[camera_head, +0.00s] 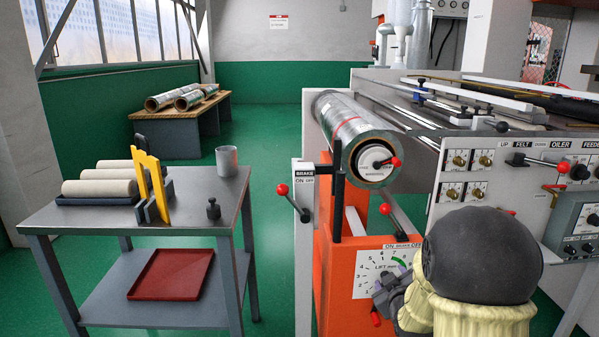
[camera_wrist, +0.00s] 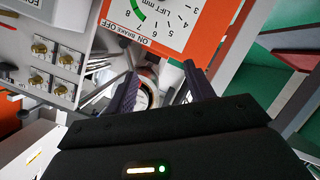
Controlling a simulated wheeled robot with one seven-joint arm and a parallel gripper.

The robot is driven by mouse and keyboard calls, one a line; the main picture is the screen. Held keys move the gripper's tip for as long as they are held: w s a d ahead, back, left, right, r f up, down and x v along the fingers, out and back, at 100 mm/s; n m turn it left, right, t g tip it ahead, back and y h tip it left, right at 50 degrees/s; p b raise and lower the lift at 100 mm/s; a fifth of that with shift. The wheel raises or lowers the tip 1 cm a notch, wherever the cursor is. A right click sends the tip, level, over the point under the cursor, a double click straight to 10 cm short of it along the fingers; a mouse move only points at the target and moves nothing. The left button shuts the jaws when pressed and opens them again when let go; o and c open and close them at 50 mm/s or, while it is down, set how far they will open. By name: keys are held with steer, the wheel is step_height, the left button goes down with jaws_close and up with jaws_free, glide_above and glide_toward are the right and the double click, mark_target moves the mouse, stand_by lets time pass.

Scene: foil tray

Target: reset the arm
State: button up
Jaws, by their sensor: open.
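My gripper (camera_head: 388,290) is low in the head view, in front of the white lift dial (camera_head: 368,272) on the orange stand (camera_head: 328,270). In the wrist view my gripper (camera_wrist: 160,78) is open, its two dark purple fingers apart with nothing held between them. The dial plate also shows upside down in the wrist view (camera_wrist: 165,22), beyond the fingers. My dark round arm joint hides part of the machine at lower right in the head view. Whether the fingers touch the dial I cannot tell.
A foil roll (camera_head: 345,120) lies above the stand, beside red-knobbed levers (camera_head: 283,190). A grey table (camera_head: 190,210) at left bears pale rolls (camera_head: 100,188), a yellow rack (camera_head: 152,180), a grey cup (camera_head: 227,160) and a dark weight (camera_head: 213,209). A red tray (camera_head: 172,274) lies on its lower shelf.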

steer(key=s+a+f+m+g, duration=0.2)
steer(key=s+a+g, duration=0.15)
steer(key=s, duration=0.45)
steer(key=s+a+f+m+g+y, duration=0.15)
steer(key=s+g, duration=0.25)
steer(key=s, duration=0.5)
steer(key=s+a+f+m+g, duration=0.2)
steer(key=s+a+m+g, duration=0.15)
steer(key=s, duration=0.45)
step_height(320, 180, up, 35)
steer(key=p, duration=3.4)
steer(key=shift+s+d+f+g+p, duration=0.2)
steer(key=shift+s+d+g+p, duration=0.1)
steer(key=shift+d+p, duration=0.1)
steer(key=shift+w+f, duration=0.15)
steer(key=shift+w, duration=0.4)
